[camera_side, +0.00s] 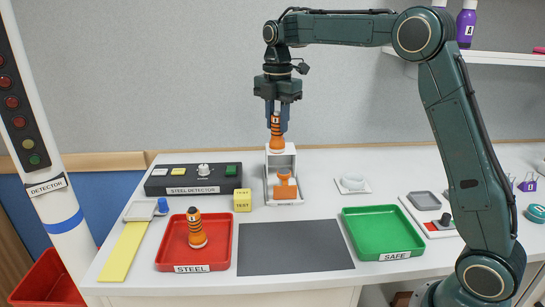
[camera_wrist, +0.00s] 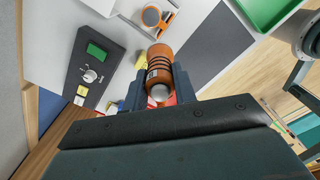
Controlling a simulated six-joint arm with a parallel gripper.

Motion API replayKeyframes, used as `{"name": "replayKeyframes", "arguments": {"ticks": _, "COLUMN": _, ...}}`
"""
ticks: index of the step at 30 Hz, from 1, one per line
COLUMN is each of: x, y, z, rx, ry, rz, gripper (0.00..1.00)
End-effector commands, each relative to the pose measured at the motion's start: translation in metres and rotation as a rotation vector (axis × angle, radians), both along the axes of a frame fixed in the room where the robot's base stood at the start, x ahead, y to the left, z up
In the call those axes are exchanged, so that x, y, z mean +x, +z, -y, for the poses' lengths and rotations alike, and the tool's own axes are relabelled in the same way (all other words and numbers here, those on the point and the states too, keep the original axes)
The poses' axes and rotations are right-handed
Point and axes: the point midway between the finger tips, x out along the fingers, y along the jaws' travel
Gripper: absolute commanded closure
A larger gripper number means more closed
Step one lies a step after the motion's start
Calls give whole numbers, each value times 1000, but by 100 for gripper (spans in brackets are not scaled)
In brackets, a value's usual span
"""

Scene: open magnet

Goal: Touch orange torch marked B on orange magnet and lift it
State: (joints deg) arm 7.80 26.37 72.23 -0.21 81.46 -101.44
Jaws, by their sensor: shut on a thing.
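My gripper (camera_side: 277,128) points down and is shut on an orange torch with dark bands (camera_side: 277,142), held upright. The torch also shows between the fingers in the wrist view (camera_wrist: 159,72); I cannot read the letter on it. The orange magnet (camera_side: 285,188) sits low in a white stand, and its round face shows in the wrist view (camera_wrist: 151,17). In the side view the torch is above the magnet, apart from it, with its lower end by the stand's top. A second orange torch (camera_side: 197,230) stands in the red STEEL tray (camera_side: 170,254).
The steel detector box (camera_side: 160,181) and yellow TEST cube (camera_side: 243,200) are left of the stand. A dark mat (camera_side: 293,248) lies empty in front. The green SAFE tray (camera_side: 382,231) is empty at right.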

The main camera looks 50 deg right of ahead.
Motion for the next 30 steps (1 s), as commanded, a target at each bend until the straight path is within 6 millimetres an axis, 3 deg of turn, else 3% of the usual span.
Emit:
{"name": "replayKeyframes", "arguments": {"ticks": 3, "x": 7, "y": -6, "z": 26, "rx": 0, "ry": -59, "rz": 1, "gripper": 98}}
{"name": "replayKeyframes", "arguments": {"ticks": 9, "x": 11, "y": -9, "z": 45, "rx": 0, "ry": -101, "rz": 2, "gripper": 98}}
{"name": "replayKeyframes", "arguments": {"ticks": 20, "x": 11, "y": -12, "z": 46, "rx": 0, "ry": -103, "rz": 1, "gripper": 98}}
{"name": "replayKeyframes", "arguments": {"ticks": 30, "x": 11, "y": -29, "z": 45, "rx": 0, "ry": -102, "rz": 0, "gripper": 98}}
